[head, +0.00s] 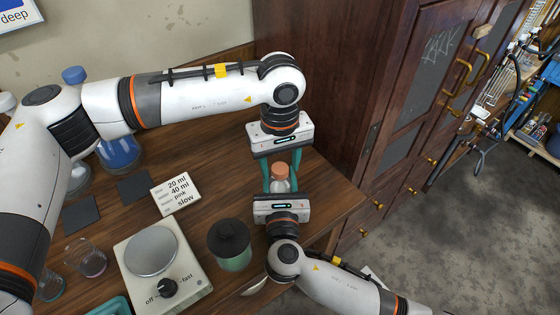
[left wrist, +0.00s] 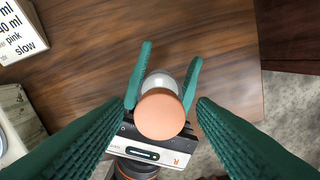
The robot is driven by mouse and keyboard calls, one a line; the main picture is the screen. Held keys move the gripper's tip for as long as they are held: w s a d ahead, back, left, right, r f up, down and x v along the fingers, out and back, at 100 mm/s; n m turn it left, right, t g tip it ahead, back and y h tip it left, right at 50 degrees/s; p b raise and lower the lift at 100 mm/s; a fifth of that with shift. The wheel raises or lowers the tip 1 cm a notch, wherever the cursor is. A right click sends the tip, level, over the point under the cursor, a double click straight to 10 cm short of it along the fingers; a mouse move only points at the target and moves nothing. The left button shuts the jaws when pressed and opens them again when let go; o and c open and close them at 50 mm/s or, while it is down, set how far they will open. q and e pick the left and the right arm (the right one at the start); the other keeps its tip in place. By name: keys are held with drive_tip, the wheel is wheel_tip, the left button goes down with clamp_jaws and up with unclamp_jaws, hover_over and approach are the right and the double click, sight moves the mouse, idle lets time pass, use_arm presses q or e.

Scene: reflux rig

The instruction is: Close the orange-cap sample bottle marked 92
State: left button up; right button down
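The sample bottle (head: 280,186) is small and clear, with an orange cap (head: 280,169) at its top. No number is readable on it. My left gripper (head: 281,180) comes from above, its teal fingers on either side of the cap. In the left wrist view, the cap (left wrist: 160,114) sits between these fingers with gaps on both sides, so the gripper is open. My right gripper (left wrist: 165,78) has its fingers close against the clear bottle body (left wrist: 162,82) and appears to hold it upright. Whether the cap is seated or loose cannot be told.
A stirrer plate (head: 152,249) with a dial, a dark-lidded jar (head: 230,244) and a note card (head: 175,193) stand to the left on the wooden table. A blue-liquid flask (head: 119,150) is farther left. A wooden cabinet (head: 395,90) stands right, beyond the table edge.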

use_arm(q)
drive_tip(key=shift+r, duration=2.3)
drive_tip(key=shift+c, duration=0.4)
drive_tip(key=n, duration=0.3)
drive_tip(key=r+n, duration=0.1)
drive_tip(key=n, duration=0.6)
drive_tip(key=shift+r, duration=0.35)
drive_tip(key=n, duration=0.3)
drive_tip(key=r+n, duration=0.1)
drive_tip(key=n, duration=0.2)
drive_tip(key=shift+n, duration=0.4)
drive_tip(key=n, duration=0.4)
drive_tip(key=shift+r+n, duration=0.3)
drive_tip(key=shift+r, duration=0.05)
